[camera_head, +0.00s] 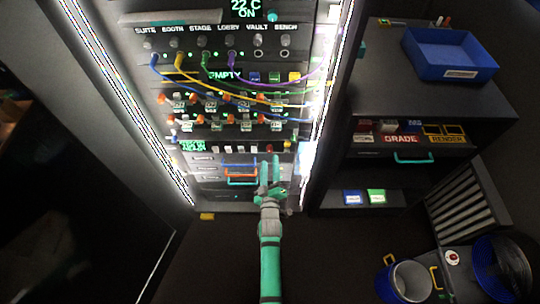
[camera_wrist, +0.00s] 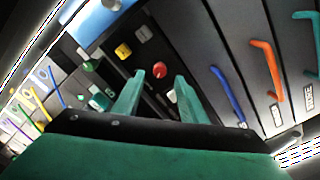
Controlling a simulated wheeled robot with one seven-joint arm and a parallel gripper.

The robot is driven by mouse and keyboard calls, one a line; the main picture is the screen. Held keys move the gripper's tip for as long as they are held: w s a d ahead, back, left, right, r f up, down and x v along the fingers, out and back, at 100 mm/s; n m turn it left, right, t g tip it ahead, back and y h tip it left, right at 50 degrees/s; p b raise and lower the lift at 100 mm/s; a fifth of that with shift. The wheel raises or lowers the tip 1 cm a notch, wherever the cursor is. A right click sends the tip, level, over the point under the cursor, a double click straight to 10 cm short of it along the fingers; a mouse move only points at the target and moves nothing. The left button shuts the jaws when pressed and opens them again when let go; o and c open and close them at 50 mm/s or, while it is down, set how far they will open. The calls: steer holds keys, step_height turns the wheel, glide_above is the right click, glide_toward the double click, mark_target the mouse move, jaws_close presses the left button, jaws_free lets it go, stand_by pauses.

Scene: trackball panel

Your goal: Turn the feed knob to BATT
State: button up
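My gripper (camera_head: 270,160) is in front of the lower right of the rack. In the wrist view its two green fingers (camera_wrist: 160,78) stand apart with nothing held between them. A round red control (camera_wrist: 159,69) shows just beyond and between the fingertips, on a dark panel strip. A smaller pale control (camera_wrist: 172,96) shows beside the right finger. I cannot read a FEED or BATT label, so I cannot tell which control is the feed knob or where it points. In the head view the strip has a green display (camera_head: 193,146) at its left.
A yellow control (camera_wrist: 123,51) is beside the red one. Drawers with blue (camera_wrist: 228,95), orange (camera_wrist: 267,68) and teal handles adjoin the strip. Cables (camera_head: 250,92) hang across the rack above. A cabinet with a blue tray (camera_head: 450,70) stands at right.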

mark_target(270, 152)
steer(key=shift+w, duration=2.45)
steer(key=shift+c, duration=0.3)
jaws_close()
